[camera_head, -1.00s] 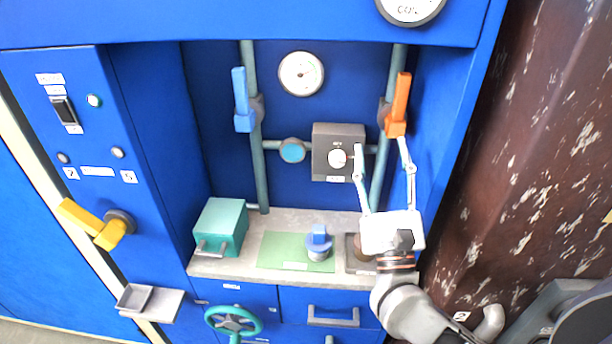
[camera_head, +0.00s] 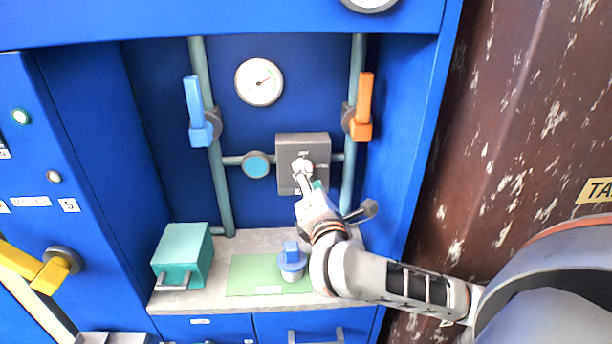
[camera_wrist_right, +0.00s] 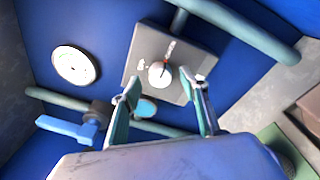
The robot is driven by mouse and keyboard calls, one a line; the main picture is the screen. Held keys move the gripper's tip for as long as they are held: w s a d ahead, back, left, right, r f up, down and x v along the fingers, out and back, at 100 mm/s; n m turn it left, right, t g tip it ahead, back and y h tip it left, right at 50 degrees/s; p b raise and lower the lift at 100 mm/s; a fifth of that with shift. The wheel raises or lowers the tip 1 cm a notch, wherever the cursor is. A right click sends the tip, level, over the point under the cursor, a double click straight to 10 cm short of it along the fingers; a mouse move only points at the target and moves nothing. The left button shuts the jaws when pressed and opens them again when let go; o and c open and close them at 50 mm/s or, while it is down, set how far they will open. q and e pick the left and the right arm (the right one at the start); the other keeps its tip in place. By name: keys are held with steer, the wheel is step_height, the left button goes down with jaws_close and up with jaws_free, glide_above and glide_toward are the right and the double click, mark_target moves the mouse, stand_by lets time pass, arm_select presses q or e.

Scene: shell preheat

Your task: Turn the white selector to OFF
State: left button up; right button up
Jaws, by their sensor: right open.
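The white selector (camera_wrist_right: 160,74) is a round knob on a grey box (camera_wrist_right: 143,46) fixed to the blue back wall. A red-and-white mark runs from the knob towards the top of the right wrist view; the small lettering around it is unreadable. In the head view the grey box (camera_head: 318,148) shows, but my gripper covers most of the knob. My right gripper (camera_head: 304,177) is in front of the box, pointing at the knob. In the right wrist view my right gripper (camera_wrist_right: 166,90) is open, its fingers apart and nothing between them; contact with the knob is not visible.
An orange lever (camera_head: 362,105) is right of the box and a blue lever (camera_head: 198,108) left, both on vertical pipes. A round gauge (camera_head: 259,82) is above left. Below are a teal block (camera_head: 183,250) and a blue-topped knob (camera_head: 292,262) on the counter.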

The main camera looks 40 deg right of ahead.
steer(key=shift+x, duration=1)
steer(key=shift+c, duration=0.3)
steer(key=c, duration=1)
